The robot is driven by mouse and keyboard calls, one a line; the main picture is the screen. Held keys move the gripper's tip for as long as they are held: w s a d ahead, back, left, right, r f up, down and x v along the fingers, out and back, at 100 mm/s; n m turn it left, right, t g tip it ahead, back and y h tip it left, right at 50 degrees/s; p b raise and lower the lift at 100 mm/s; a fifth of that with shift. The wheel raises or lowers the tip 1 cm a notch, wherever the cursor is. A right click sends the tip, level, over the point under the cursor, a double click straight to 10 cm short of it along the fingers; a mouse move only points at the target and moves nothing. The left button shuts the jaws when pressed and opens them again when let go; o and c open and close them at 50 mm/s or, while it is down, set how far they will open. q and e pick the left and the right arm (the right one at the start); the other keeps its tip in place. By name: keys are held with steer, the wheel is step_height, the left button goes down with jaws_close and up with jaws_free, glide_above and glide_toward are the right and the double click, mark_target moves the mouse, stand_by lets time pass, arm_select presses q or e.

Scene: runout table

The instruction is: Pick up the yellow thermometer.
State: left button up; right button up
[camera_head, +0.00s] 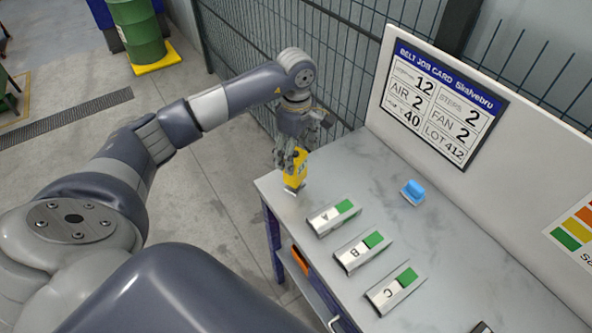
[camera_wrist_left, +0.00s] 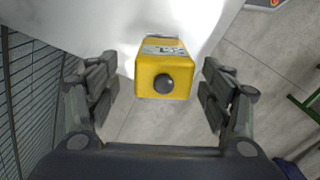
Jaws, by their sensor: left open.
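The yellow thermometer (camera_head: 295,170) stands near the far left corner of the grey table in the head view. In the left wrist view the yellow thermometer (camera_wrist_left: 163,77) shows a yellow body with a dark round knob on the near face. My left gripper (camera_head: 291,157) is at the thermometer, reaching down over it from above. In the left wrist view the left gripper's fingers (camera_wrist_left: 160,92) are spread, one on each side of the thermometer, with a gap on both sides. My right gripper is not in view.
Three blocks with green ends, marked A (camera_head: 333,217), B (camera_head: 358,252) and C (camera_head: 395,291), lie on the table (camera_head: 440,235). A blue object (camera_head: 413,191) sits behind them. A white back panel carries a job card (camera_head: 438,103). A wire fence (camera_head: 285,45) stands beyond the arm.

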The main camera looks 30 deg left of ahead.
arm_select(q)
steer(key=f, duration=0.1)
steer(key=f+p, duration=0.1)
steer(key=f, duration=0.1)
steer(key=shift+s+f+p, duration=0.1)
steer(key=shift+s+p, duration=0.2)
steer(key=shift+w+f, duration=0.2)
steer(key=shift+f, duration=0.2)
steer(key=c, duration=1.2)
steer(key=shift+c, duration=0.2)
steer(key=shift+r, duration=0.1)
